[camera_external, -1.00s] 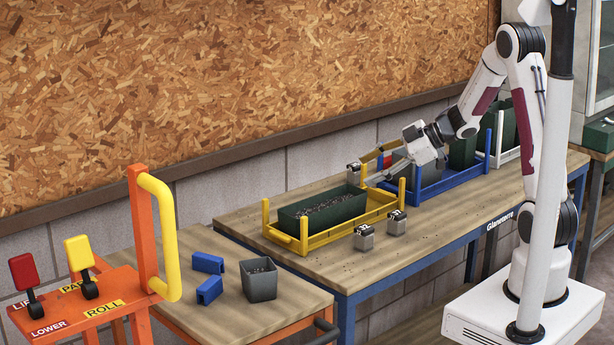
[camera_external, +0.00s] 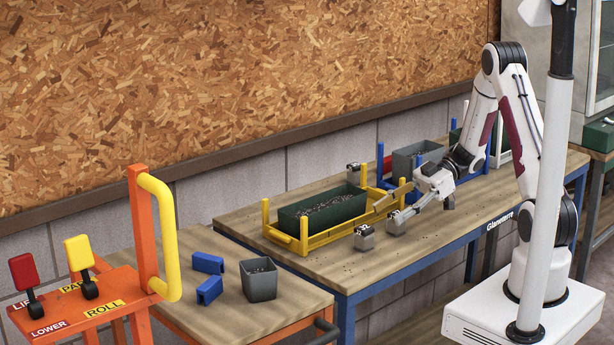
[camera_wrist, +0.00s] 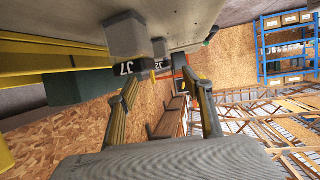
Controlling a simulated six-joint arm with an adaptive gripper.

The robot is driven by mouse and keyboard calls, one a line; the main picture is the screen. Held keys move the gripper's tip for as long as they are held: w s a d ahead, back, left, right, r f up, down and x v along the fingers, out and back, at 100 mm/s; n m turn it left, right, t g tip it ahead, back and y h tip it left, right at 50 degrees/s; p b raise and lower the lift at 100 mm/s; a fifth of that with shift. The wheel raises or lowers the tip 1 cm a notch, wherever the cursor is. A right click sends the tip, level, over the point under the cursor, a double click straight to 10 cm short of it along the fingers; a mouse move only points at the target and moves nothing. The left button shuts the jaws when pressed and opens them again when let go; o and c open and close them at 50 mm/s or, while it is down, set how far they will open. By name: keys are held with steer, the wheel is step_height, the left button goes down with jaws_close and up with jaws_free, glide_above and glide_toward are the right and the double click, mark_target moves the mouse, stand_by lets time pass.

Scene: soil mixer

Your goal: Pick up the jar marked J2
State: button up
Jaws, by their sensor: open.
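A small grey metal jar (camera_external: 364,238) stands on the bench in front of the yellow tray; its label looks like J2, though small. In the wrist view, a jar with a similar label (camera_wrist: 160,48) stands farther off. A nearer jar (camera_wrist: 126,38) carries a label I cannot read surely, perhaps J7. In the external view this second jar is largely covered by my gripper. My gripper (camera_external: 388,213) is open and low over the bench, pointing left toward the jars. In the wrist view its spread fingers (camera_wrist: 160,82) have nothing between them. A third jar (camera_external: 354,174) stands behind the tray.
The yellow tray (camera_external: 290,244) holds a green planter (camera_external: 320,212) of soil, its posts close to my gripper. A blue tray with a grey container (camera_external: 412,158) stands behind my arm. A soil pot (camera_external: 258,280) and blue pieces (camera_external: 208,264) lie left. The right bench front is clear.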

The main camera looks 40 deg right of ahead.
mark_target(369, 226)
steer(key=shift+x, duration=1.3)
steer(key=shift+a, duration=0.1)
steer(key=shift+x, duration=2.55)
steer(key=shift+s+r, duration=0.1)
steer(key=c, duration=1.3)
